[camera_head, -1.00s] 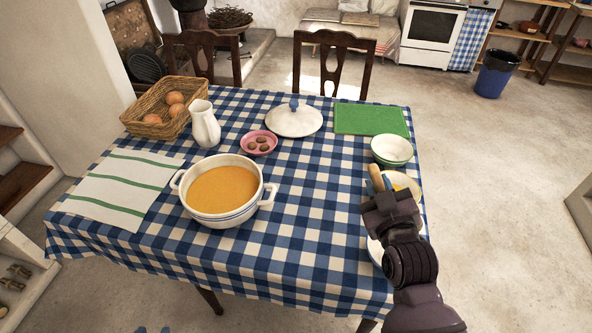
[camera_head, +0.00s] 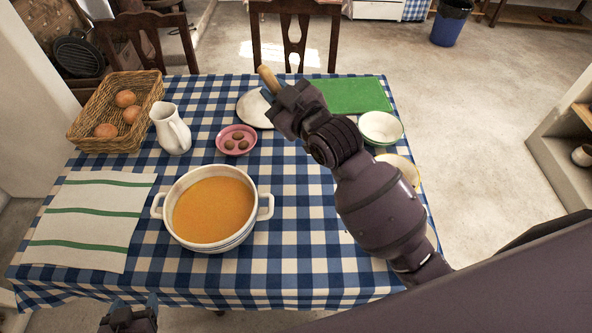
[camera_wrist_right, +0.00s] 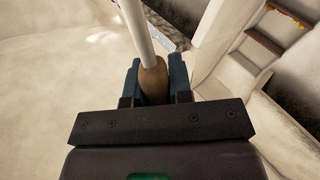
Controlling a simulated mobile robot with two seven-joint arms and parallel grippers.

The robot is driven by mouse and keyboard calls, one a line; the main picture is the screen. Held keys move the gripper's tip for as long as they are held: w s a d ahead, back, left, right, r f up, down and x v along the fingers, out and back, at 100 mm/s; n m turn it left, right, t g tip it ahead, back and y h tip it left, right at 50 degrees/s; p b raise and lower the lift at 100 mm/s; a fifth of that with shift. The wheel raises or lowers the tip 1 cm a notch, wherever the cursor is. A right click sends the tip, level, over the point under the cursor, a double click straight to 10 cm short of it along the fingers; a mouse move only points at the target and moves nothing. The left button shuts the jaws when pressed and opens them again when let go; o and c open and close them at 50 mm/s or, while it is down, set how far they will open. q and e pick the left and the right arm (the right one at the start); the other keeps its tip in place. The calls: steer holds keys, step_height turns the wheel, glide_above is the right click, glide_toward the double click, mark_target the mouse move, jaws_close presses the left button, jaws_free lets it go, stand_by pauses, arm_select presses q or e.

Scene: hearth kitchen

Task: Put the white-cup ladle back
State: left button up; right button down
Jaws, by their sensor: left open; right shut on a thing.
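My right gripper (camera_head: 272,92) is shut on the wooden grip of the ladle (camera_head: 267,77) and holds it over the far middle of the table. In the right wrist view, the brown grip (camera_wrist_right: 154,78) sits between the fingers, and a pale shaft (camera_wrist_right: 136,25) runs away from it. The ladle's cup does not show in either view. My left gripper (camera_head: 135,302) is open and empty at the bottom edge, in front of the table. A white two-handled pot (camera_head: 253,225) of orange soup stands between the two grippers on the cloth.
The checked table (camera_head: 300,240) also bears a white lid (camera_head: 249,108) partly behind my right gripper, a pink dish (camera_head: 223,146), a white jug (camera_head: 170,130), a wicker basket (camera_head: 90,140), a striped towel (camera_head: 85,225), a green board (camera_head: 350,95) and a bowl (camera_head: 382,127).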

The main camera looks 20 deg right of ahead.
arm_select(q)
steer(key=shift+s+f+b, duration=0.35)
steer(key=shift+f+b, duration=0.15)
steer(key=shift+f, duration=0.15)
steer(key=shift+s+f+b, duration=0.3)
steer(key=shift+f+b, duration=0.2)
steer(key=shift+f, duration=0.1)
arm_select(e)
step_height(320, 180, down, 17)
steer(key=w+a+n+y, duration=0.1)
steer(key=a, duration=0.1)
steer(key=shift+w+a+f+g+y, duration=0.15)
steer(key=shift+w+a+g+y, duration=0.05)
steer(key=shift+a+g+y, duration=0.2)
steer(key=shift+f, duration=0.1)
steer(key=c, duration=1.2)
jaws_free()
arm_select(q)
steer(key=shift+w, duration=0.2)
arm_select(e)
steer(key=shift+o, duration=0.8)
arm_select(q)
steer(key=shift+r, duration=0.1)
